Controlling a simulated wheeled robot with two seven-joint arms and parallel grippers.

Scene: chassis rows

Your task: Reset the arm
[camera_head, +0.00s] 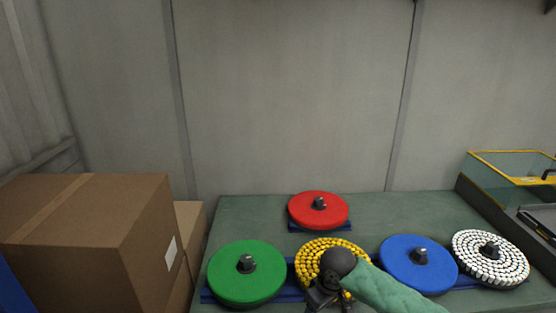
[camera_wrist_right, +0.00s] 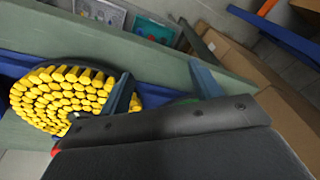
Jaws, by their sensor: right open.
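My right arm (camera_head: 385,288) reaches in from the lower right in the head view. Its dark wrist covers part of a round chassis stack of yellow pieces (camera_head: 310,262). My right gripper (camera_wrist_right: 165,95) shows in the right wrist view with its two blue-grey fingers apart and nothing between them. The yellow stack (camera_wrist_right: 55,92) is just left of the fingers there. The fingertips are hidden or too small to tell in the head view. My left gripper is not in view.
A green disc (camera_head: 245,272), a red disc (camera_head: 318,210), a blue disc (camera_head: 418,264) and a white-piece disc (camera_head: 490,257) sit on the green table (camera_head: 255,215). Cardboard boxes (camera_head: 85,245) stand at left. A glass-sided yellow-rimmed case (camera_head: 500,178) is at right.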

